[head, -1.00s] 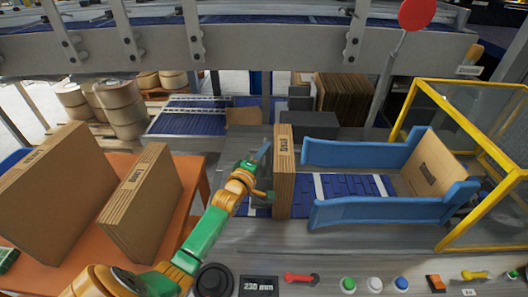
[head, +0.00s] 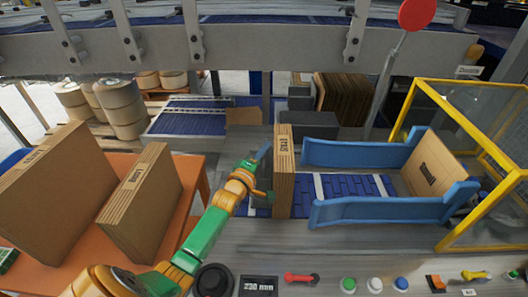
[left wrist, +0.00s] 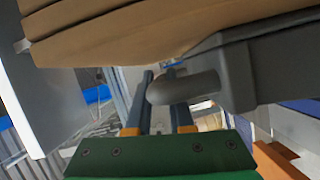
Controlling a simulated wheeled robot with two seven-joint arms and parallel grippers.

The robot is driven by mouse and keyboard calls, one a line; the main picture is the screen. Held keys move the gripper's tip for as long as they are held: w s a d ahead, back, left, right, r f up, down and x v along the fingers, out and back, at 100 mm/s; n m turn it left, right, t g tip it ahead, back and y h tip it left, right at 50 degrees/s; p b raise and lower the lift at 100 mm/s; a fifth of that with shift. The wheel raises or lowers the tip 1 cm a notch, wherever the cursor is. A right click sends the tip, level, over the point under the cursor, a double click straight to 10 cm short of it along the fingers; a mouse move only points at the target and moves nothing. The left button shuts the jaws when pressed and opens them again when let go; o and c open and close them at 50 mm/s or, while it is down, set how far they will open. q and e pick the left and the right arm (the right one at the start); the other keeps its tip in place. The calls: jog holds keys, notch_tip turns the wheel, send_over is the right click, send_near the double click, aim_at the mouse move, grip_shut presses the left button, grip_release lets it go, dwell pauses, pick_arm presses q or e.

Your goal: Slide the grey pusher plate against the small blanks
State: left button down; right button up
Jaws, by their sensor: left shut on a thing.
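A stack of small brown blanks (head: 283,180) stands upright across the blue belt in the head view. Its underside edges (left wrist: 150,30) fill the top of the left wrist view. The grey pusher plate (head: 264,172) is close along the stack's left side, mostly hidden by the blanks and my gripper. I cannot tell whether plate and blanks touch. My left gripper (head: 258,194) is at the plate's left side. In the left wrist view its fingers (left wrist: 160,105) are shut on the plate's rounded grey handle (left wrist: 185,88). My right gripper is not in view.
Two blue guide rails (head: 365,153) flank the belt right of the stack. A brown blank (head: 432,165) stands in a yellow frame (head: 449,241). Two more blank stacks stand on an orange table (head: 80,240) at left. Buttons and a display (head: 259,286) line the front.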

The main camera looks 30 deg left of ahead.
aim_at(262, 172)
pick_arm(q)
jog(key=shift+r, duration=0.1)
jog(key=shift+s+a, duration=0.15)
jog(key=shift+a, duration=0.05)
jog(key=c, duration=0.8)
grip_release()
jog(key=s+d+p, duration=0.1)
jog(key=s, duration=0.6)
